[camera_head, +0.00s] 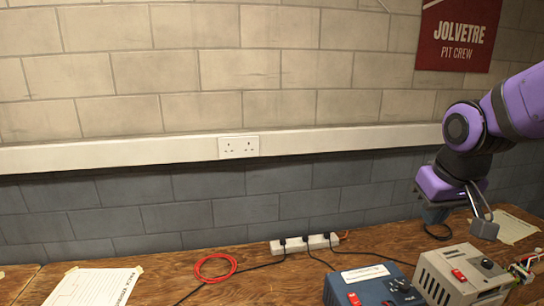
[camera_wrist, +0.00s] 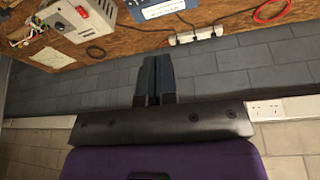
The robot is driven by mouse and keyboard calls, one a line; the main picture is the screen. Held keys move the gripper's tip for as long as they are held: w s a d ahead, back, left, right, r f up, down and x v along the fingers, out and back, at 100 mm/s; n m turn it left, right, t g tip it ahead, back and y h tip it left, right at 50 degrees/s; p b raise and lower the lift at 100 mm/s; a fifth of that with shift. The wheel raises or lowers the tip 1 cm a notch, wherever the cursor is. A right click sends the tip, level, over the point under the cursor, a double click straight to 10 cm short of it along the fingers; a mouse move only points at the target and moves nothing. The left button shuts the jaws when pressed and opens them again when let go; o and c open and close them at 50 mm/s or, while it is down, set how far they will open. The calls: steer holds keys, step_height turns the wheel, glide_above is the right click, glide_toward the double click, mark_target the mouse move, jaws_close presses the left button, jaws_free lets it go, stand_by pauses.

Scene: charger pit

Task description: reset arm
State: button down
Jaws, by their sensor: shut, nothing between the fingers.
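My purple arm comes in from the right edge in the head view and hangs in front of the wall. My gripper (camera_head: 436,214) is at its lower end, above the back right of the bench. In the wrist view, my gripper (camera_wrist: 158,62) shows two dark fingers pressed together with nothing between them. The fingers stand out against the grey lower wall, apart from the bench things.
The wooden bench (camera_head: 240,287) bears a blue box (camera_head: 372,285), a grey box (camera_head: 462,278) with a red switch, a power strip (camera_head: 305,243), a red cable loop (camera_head: 215,267) and a paper sheet (camera_head: 95,288). A wall socket (camera_head: 239,147) sits on white trunking.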

steer(key=s+r+t, duration=0.1)
steer(key=s+r, duration=0.2)
steer(key=s, duration=0.3)
steer(key=s+d+r, duration=0.1)
steer(key=s+r, duration=0.2)
steer(key=s, duration=0.3)
steer(key=shift+s+d+r+m+t, duration=0.25)
steer(key=shift+s+r+m+t, duration=0.05)
steer(key=shift+r+t, duration=0.1)
steer(key=shift+w, duration=0.1)
